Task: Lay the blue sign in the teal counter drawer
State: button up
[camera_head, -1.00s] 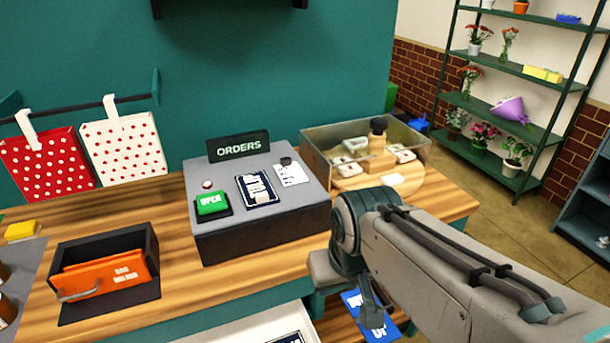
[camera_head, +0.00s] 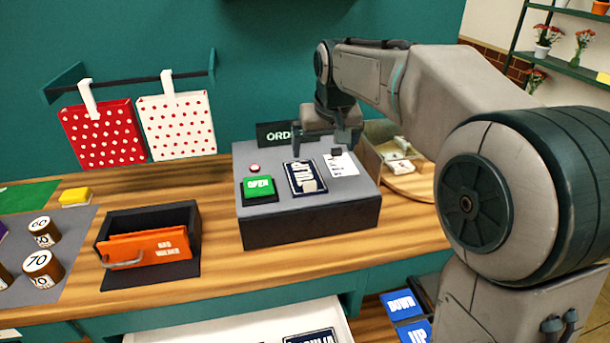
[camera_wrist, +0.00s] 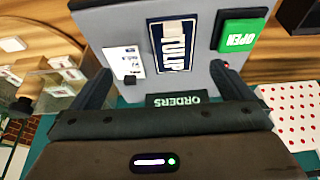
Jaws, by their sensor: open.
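A dark blue sign (camera_head: 306,177) with white lettering and a pale tab lies on the sloped grey top of the orders stand (camera_head: 352,192). In the wrist view the sign (camera_wrist: 173,46) reads "TULIP" and lies ahead of the fingers. My gripper (camera_head: 325,150) is open and empty, above the back part of the stand; its spread fingers also show in the wrist view (camera_wrist: 162,85). The teal counter drawer (camera_head: 235,331) is pulled out, its white inside partly cut off by the picture's lower edge. Another dark sign (camera_head: 312,336) shows partly inside it.
Beside the sign are a green OPEN button (camera_head: 259,188) and a white paper (camera_head: 343,164). An orange drawer box (camera_head: 150,245) stands left on the counter. A clear bin (camera_head: 372,150) stands right. Blue DOWN (camera_head: 401,304) and UP (camera_head: 413,332) plates are below the counter.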

jog(key=w+a, duration=0.2)
send_near(304, 177)
jog(key=shift+w+d+f+p, duration=0.15)
jog(key=shift+d+f+p, duration=0.05)
jog(key=shift+f, duration=0.3)
jog(key=shift+w+d+f+p, duration=0.15)
jog(key=shift+f, duration=0.35)
jog(key=shift+a+p+x, duration=0.15)
jog(key=shift+p+x, duration=0.25)
jog(key=shift+x, duration=0.95)
jog(key=shift+a+p+x, duration=0.15)
jog(key=shift+p+x, duration=0.2)
jog(key=shift+x, duration=1)
jog(key=c, duration=0.9)
jog(key=shift+r, duration=0.1)
jog(key=shift+c, duration=0.7)
jog(key=shift+r, duration=0.1)
